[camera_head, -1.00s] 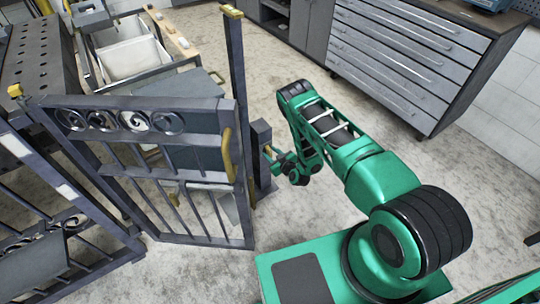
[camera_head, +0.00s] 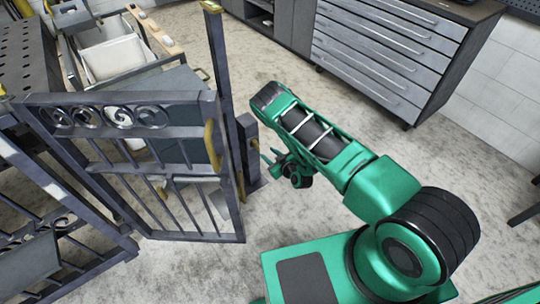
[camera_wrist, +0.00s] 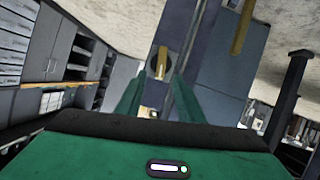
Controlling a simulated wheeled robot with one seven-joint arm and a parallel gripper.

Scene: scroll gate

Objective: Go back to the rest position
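My arm reaches out from my base, with my gripper (camera_head: 267,160) low beside the gate's right-hand edge. In the wrist view my gripper (camera_wrist: 160,92) has its two green fingers apart, with nothing held between them. The dark metal scroll gate (camera_head: 130,176) has a row of rings along its top and a yellow handle (camera_head: 212,145) on its right edge. A tall post (camera_head: 219,65) stands by that edge; I cannot tell whether the gate is latched to it. In the wrist view, a brass piece (camera_wrist: 162,62) on a dark surface shows beyond the fingers.
A grey drawer cabinet (camera_head: 385,55) stands at the back right. Behind the gate is a bench with white bins (camera_head: 110,55). A fence panel (camera_head: 50,240) stands at the lower left. The floor (camera_head: 450,155) between my arm and the cabinet is clear.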

